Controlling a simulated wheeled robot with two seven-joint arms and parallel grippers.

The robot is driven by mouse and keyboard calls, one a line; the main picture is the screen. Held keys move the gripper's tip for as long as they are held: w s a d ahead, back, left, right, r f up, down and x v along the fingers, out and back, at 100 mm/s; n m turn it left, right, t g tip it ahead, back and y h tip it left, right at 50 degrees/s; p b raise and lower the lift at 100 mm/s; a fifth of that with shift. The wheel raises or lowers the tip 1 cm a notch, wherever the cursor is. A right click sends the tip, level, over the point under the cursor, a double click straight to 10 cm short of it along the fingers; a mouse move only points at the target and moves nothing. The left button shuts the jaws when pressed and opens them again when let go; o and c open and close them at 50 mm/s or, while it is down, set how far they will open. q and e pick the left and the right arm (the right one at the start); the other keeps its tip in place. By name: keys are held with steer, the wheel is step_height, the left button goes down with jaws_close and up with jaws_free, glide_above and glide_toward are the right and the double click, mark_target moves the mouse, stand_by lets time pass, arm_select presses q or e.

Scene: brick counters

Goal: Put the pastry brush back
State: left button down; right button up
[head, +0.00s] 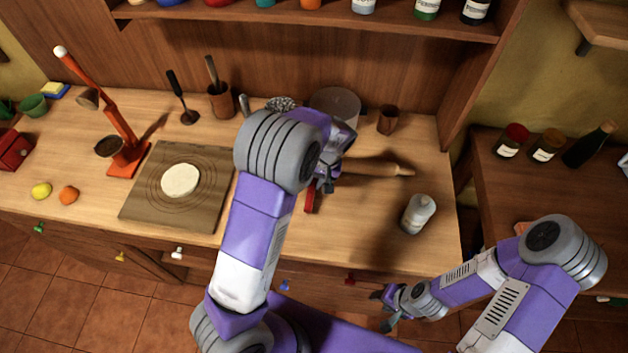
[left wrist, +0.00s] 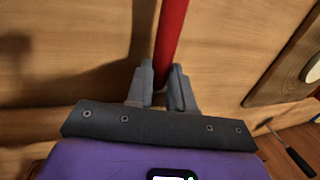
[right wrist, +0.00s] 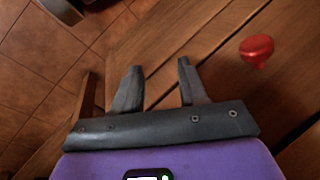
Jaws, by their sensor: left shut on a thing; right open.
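My left gripper (head: 322,184) is shut on a red handle (head: 310,200), which looks like the pastry brush's. In the left wrist view the red handle (left wrist: 172,35) runs up from between the fingers (left wrist: 161,88); its far end is out of frame and no bristles show. The gripper is over the counter's right half, its forearm hiding part of the counter. A brown cup (head: 221,104) with a utensil in it stands at the back, and a smaller brown cup (head: 387,120) stands back right. My right gripper (head: 383,308) is open and empty before the counter front; its fingers (right wrist: 158,88) are apart.
A board (head: 140,205) with dough (head: 180,180) lies left. A red drawer knob (right wrist: 256,52) is near the right gripper.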

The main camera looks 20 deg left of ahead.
arm_select(q)
steer(key=c, duration=1)
jaws_free()
steer(key=p+v, duration=0.1)
steer(key=v, duration=1.1)
steer(key=shift+p, duration=0.4)
